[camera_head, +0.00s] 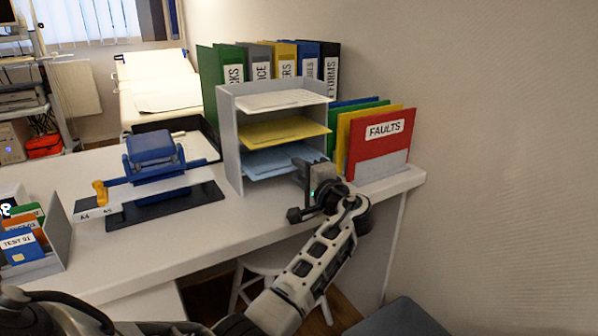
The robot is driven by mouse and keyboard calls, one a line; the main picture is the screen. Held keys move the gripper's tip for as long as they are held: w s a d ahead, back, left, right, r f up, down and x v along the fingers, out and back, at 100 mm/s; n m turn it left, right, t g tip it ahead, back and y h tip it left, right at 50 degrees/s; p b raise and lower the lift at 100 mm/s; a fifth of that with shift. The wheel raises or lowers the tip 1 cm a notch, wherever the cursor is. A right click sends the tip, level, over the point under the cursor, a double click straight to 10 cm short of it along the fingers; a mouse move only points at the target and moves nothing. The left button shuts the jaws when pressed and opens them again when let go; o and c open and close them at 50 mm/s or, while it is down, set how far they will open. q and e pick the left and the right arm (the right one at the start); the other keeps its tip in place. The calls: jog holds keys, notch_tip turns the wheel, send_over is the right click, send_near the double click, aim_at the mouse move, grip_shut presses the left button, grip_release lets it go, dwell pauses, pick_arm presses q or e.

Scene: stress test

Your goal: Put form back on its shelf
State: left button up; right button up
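A grey letter-tray shelf (228,130) stands on the white desk, open towards me. White paper (283,100) lies on its top level, yellow paper (285,129) on the middle level and blue paper (270,161) on the bottom level. My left gripper (308,190) is at the front right corner of the shelf, by the bottom level, and hides part of it. My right gripper is out of view.
Binders (328,70) stand behind the shelf, one labelled FORMS. A red FAULTS folder (382,147) and other coloured folders stand close to the right. A blue hole punch (154,152) is at left, with a file box (38,245) nearer me. The wall (500,130) bounds the right; the front desk strip is clear.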

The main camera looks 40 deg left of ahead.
pick_arm(q)
jog(key=v, duration=1.5)
jog(key=shift+d+p, duration=0.2)
jog(key=shift+p, duration=0.15)
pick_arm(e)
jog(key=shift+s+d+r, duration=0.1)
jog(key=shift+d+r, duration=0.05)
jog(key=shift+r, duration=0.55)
pick_arm(q)
jog(key=shift+s, duration=0.1)
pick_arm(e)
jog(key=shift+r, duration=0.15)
